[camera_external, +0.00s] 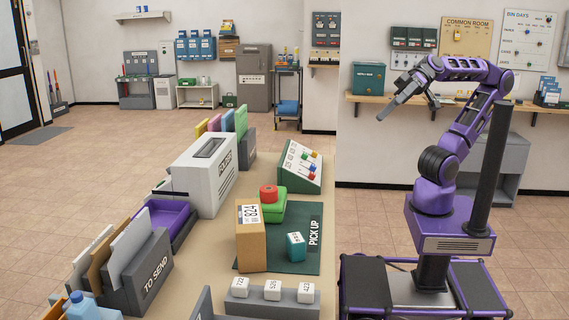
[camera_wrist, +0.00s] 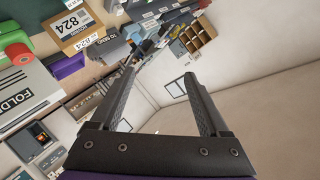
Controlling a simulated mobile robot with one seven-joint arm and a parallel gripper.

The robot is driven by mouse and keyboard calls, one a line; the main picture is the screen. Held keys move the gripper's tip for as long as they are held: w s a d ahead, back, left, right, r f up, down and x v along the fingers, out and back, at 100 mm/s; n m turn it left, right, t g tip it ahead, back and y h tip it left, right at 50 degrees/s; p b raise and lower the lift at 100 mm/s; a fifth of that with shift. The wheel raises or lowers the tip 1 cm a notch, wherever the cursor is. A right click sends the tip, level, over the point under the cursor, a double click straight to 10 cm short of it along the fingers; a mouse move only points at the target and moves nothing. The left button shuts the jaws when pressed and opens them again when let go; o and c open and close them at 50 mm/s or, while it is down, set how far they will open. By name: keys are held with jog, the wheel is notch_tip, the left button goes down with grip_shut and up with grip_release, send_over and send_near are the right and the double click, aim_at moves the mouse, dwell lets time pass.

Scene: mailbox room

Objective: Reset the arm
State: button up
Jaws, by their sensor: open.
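My purple arm stands at the right in the external view, raised and bent at the elbow. My gripper (camera_external: 402,92) is held high in front of the back wall, pointing left and down, clear of the counter. In the wrist view my gripper (camera_wrist: 158,85) shows two dark, ridged fingers spread apart with nothing between them. Behind the fingers the wrist view shows the wall and a tilted view of the counter.
The counter (camera_external: 205,258) bears a box labelled 824 (camera_external: 250,248), a green mat (camera_external: 300,252), a white machine (camera_external: 202,172) and a grey "TO SEND" holder (camera_external: 150,278). A wall shelf (camera_external: 380,101) with a teal box (camera_external: 368,78) is behind my gripper. Floor left of the counter is open.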

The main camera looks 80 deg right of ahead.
notch_tip(320, 180, down, 8)
jog(key=d+g+h+p, duration=0.1)
jog(key=d+h+p, duration=0.1)
jog(key=h, duration=0.2)
jog(key=w+d+f+g+h+p, duration=0.1)
jog(key=d+f+h, duration=0.1)
jog(key=d, duration=0.8)
jog(key=w+d+f+m+g+h+p, duration=0.1)
jog(key=d+h, duration=0.4)
jog(key=d, duration=0.5)
jog(key=shift+w+d+f+p, duration=0.15)
jog(key=shift+w+f+p, duration=0.15)
jog(key=shift+f+p, duration=0.4)
